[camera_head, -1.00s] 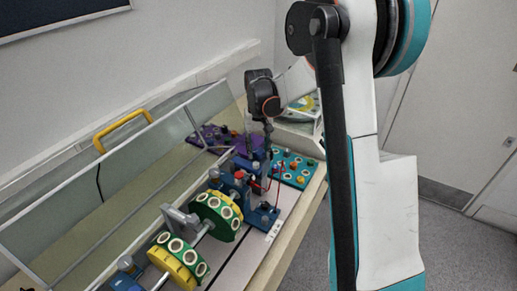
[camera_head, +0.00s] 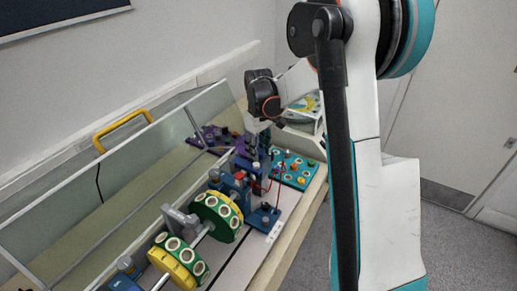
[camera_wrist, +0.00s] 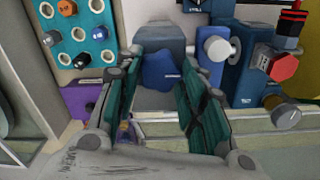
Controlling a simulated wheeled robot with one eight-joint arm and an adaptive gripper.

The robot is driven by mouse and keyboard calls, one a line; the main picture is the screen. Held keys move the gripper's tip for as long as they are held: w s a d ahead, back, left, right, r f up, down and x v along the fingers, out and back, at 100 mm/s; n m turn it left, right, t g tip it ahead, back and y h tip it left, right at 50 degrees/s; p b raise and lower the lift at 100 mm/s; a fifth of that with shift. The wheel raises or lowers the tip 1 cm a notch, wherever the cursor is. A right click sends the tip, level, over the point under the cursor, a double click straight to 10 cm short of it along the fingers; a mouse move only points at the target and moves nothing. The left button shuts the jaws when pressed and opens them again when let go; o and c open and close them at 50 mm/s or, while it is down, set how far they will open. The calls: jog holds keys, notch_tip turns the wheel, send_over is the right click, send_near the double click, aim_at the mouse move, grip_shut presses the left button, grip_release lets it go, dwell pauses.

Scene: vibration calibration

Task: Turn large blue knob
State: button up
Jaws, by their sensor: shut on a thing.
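The large blue knob (camera_wrist: 161,70) shows in the wrist view as a dark blue lobed knob in front of a blue-grey housing (camera_wrist: 160,37). My gripper (camera_wrist: 163,55) has one teal-padded finger on each side of the knob and is shut on it. In the head view, my gripper (camera_head: 256,140) reaches down among the blue parts at the far end of the rig, and the knob cannot be made out there.
A grey knob (camera_wrist: 218,48) and a red hexagonal knob (camera_wrist: 283,67) lie right of my fingers. A teal panel (camera_wrist: 84,36) with holes and small knobs is at upper left. In the head view, green-yellow discs (camera_head: 217,216) stand nearer.

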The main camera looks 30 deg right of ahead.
dwell(0.4)
jog(key=o, duration=0.8)
jog(key=shift+c, duration=0.2)
notch_tip(320, 180, up, 12)
dwell(0.6)
